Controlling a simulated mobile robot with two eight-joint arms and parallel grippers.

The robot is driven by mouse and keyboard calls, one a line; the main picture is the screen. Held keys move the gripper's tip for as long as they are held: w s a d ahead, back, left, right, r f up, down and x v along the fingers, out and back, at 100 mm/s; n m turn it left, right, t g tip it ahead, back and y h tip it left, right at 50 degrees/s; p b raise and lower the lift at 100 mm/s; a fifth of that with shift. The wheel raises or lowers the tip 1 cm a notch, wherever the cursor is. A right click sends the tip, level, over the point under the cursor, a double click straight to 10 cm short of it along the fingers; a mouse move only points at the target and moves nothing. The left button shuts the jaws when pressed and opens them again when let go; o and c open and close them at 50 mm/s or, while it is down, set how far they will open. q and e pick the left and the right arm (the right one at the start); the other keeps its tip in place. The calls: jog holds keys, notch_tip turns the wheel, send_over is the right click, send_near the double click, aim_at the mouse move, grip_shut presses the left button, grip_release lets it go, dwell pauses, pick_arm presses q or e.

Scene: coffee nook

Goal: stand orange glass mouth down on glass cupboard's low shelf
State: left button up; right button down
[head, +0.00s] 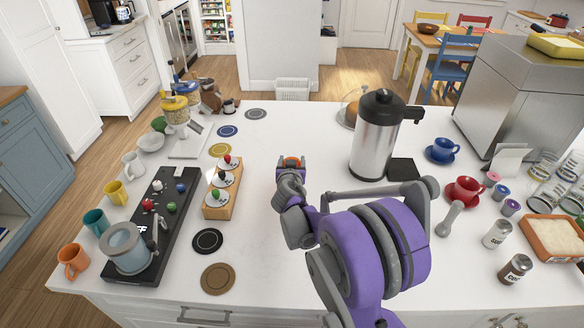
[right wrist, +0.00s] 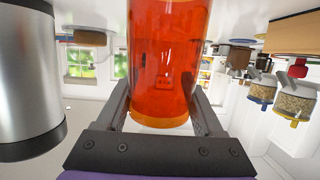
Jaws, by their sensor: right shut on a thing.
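My right gripper (head: 291,172) is over the middle of the white counter, shut on the orange glass (head: 291,162). In the head view only a small orange part of the glass shows at the fingertips. In the right wrist view the see-through orange glass (right wrist: 168,60) stands between the two fingers of my right gripper (right wrist: 165,112), and its far end runs out of the top of the picture. I cannot tell which end is its mouth. My left gripper is not in view. No glass cupboard with a low shelf can be made out.
A steel urn (head: 374,135) stands right of the gripper, also large in the right wrist view (right wrist: 25,75). A wooden stand (head: 222,187) and black machine (head: 150,230) are left. Clear glasses (head: 545,168) stand at the right edge, near a steel box (head: 515,95).

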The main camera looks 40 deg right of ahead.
jog(key=shift+f, duration=1.1)
jog(key=shift+f, duration=0.2)
grip_release()
